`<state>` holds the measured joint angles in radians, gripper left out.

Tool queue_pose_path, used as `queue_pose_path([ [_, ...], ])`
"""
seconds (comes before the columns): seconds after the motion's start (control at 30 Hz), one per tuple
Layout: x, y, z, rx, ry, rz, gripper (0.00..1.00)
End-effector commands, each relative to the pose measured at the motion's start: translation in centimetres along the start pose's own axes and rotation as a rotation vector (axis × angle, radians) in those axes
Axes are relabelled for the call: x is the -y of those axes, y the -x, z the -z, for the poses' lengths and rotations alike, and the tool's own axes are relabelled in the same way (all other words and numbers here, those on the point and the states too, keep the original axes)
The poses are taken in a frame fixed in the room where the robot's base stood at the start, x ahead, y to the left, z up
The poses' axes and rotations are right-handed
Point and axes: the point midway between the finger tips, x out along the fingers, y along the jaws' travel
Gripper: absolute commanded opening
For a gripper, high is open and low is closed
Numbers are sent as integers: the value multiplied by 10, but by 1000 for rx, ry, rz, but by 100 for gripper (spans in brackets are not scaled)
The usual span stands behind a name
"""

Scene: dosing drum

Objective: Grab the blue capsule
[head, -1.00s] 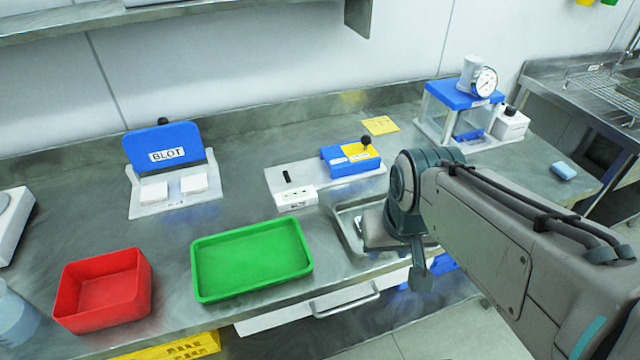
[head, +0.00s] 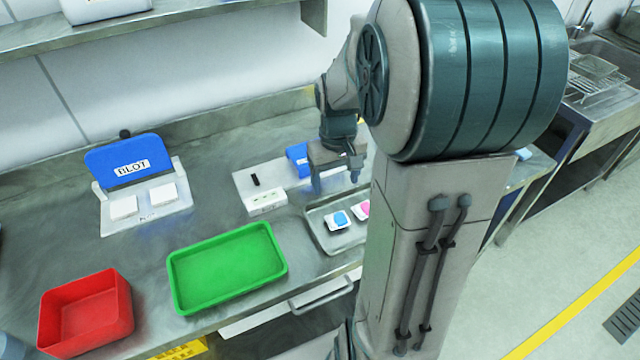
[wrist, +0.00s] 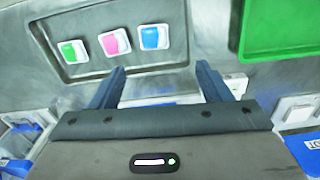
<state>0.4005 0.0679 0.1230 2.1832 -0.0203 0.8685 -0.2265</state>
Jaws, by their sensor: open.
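The blue capsule (head: 340,218) sits in a small white square holder in the steel tray (head: 318,238). In the wrist view the blue capsule (wrist: 154,37) is rightmost in a row, beside a pink capsule (wrist: 113,42) and a green one (wrist: 69,50). The pink one (head: 364,209) is partly hidden by my arm in the head view; the green one is hidden there. My gripper (head: 337,180) points down above the back of the tray, apart from the capsules. Its two fingers (wrist: 161,75) are spread with nothing between them.
A green tray (head: 180,297) and a red bin (head: 85,345) stand to the left. The BLOT stand (head: 132,170) is at the back left.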

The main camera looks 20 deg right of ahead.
Motion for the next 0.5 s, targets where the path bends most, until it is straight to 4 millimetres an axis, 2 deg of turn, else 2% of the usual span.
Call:
queue_pose_path([
  [0.1,-11,-4,7,17,-5,10,71],
  [0.23,-15,-17,8,24,-5,13,71],
  [0.5,-14,-69,6,26,-5,15,71],
])
